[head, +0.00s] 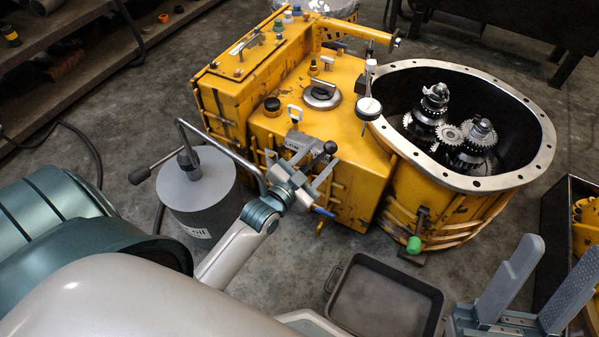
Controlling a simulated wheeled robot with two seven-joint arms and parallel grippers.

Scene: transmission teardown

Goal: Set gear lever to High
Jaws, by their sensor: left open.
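The yellow transmission housing (350,190) fills the middle of the head view. A short lever with a black knob (330,147) stands by a small grey bracket (300,141) on its near side; I take this as the gear lever. My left gripper (318,163) is open at this lever, its fingers pointing toward the knob. I cannot tell whether they touch it, and the lever's lower part is hidden behind the gripper. My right gripper (563,254) is open and empty at the lower right, away from the housing.
A grey oil drum (197,195) with a bent pump handle stands close left of my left arm. A dark tray (385,298) lies on the floor. A green-knobbed lever (414,244) and a dial gauge (368,107) stick out. Gears (447,135) sit in the open bell.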

